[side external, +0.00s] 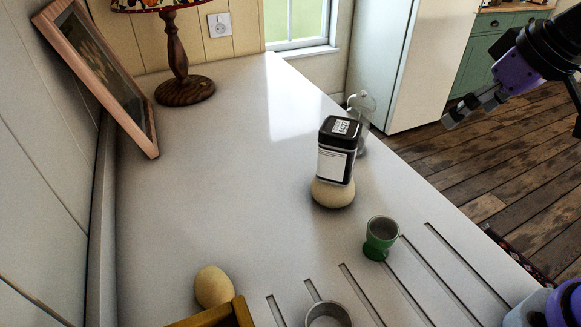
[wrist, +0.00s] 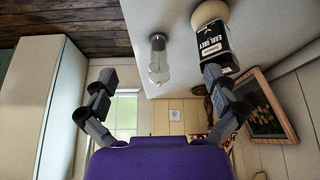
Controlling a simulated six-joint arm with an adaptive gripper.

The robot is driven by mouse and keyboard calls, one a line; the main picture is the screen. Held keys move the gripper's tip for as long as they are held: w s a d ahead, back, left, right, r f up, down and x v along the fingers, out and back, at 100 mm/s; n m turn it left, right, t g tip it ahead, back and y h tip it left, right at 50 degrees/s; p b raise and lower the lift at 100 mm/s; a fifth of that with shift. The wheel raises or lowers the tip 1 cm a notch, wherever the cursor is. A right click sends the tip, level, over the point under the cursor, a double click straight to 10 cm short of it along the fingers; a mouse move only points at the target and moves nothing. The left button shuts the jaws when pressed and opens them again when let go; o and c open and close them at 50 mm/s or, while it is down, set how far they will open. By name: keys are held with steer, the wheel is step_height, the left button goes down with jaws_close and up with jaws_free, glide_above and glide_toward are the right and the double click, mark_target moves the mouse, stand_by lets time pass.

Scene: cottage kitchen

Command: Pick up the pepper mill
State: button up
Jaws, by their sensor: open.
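A clear, glassy upright thing (side external: 362,104), which I take to be the pepper mill, stands near the counter's right edge. The dark tea tin partly hides it in the side view. In the upside-down wrist view the pepper mill (wrist: 158,70) shows whole, with a grey end towards the counter, between and beyond my fingers. My gripper (side external: 472,107) is at the upper right, out over the floor, apart from the mill and to its right. In the wrist view my gripper (wrist: 160,76) has its two fingers wide apart, with nothing held.
The black-topped tin (side external: 336,150) stands close beside the mill, with a beige rounded thing (side external: 333,193) at its base. A green cup (side external: 381,238), a beige egg-like thing (side external: 213,286) and a metal cup (side external: 328,316) are nearer. A lamp (side external: 178,60) and picture frame (side external: 95,70) stand left.

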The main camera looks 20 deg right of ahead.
steer(key=w, duration=0.8)
steer(key=n, duration=0.1)
glide_toward(372, 103)
steer(key=s+f, duration=0.2)
steer(key=shift+n+g+y, duration=0.4)
steer(key=shift+g, duration=0.2)
steer(key=w, duration=0.1)
steer(key=w+f, duration=0.1)
steer(key=w, duration=0.1)
steer(key=w+f, duration=0.1)
steer(key=shift+w+d+f, duration=0.1)
steer(key=shift+w+d, duration=0.05)
steer(key=shift+w, duration=0.05)
steer(key=x, duration=0.4)
steer(key=shift+w+f, duration=0.25)
steer(key=shift+f, duration=0.05)
steer(key=shift+x, duration=2.75)
steer(key=c, duration=1.3)
